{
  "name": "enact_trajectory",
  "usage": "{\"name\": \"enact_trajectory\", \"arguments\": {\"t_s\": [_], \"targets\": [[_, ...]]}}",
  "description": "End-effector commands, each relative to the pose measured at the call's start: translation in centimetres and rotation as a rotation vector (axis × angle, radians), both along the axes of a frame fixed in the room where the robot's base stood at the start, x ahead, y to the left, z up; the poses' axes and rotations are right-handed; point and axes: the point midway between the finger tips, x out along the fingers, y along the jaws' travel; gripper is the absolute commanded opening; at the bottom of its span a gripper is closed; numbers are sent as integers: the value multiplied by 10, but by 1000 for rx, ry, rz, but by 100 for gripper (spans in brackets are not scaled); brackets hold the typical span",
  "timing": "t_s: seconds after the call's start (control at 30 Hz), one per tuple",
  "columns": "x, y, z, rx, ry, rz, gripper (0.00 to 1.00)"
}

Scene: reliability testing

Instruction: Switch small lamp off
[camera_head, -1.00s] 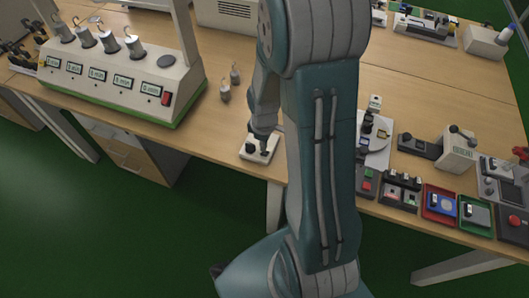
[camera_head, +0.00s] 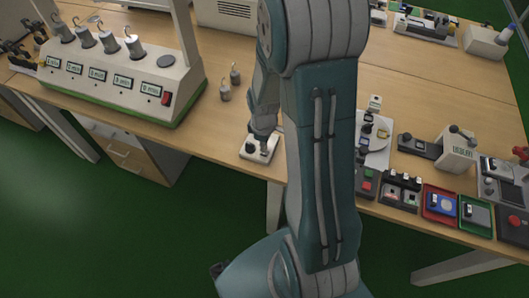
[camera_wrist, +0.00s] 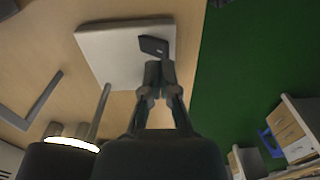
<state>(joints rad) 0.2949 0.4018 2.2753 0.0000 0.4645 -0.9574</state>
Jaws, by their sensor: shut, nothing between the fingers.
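The small lamp has a white square base (camera_wrist: 105,55) with a dark rocker switch (camera_wrist: 153,45) near one edge in the wrist view. A thin stem leads to a dark round lamp head (camera_wrist: 50,158), and a bright glow shows at its rim. In the head view, the base (camera_head: 258,158) sits at the table's front edge, with the dark head (camera_head: 249,148) over its left part. My gripper (camera_wrist: 159,68) is shut and empty, its fingertips over the base right beside the switch. I cannot tell whether they touch it. The gripper (camera_head: 264,151) also shows in the head view.
A weight station (camera_head: 125,85) with several displays stands to the left, and two small hooked weights (camera_head: 229,85) stand behind the lamp. Several devices and button boxes (camera_head: 400,190) fill the table on the right. The floor in front is clear.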

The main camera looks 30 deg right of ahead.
Motion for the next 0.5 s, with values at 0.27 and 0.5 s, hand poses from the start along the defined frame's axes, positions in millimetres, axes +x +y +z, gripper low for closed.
{"name": "enact_trajectory", "arguments": {"t_s": [0.27, 0.5], "targets": [[0, 0, -4, 0, 1, 0, 0], [0, 0, -7, 0, 0, 0, 0]]}}
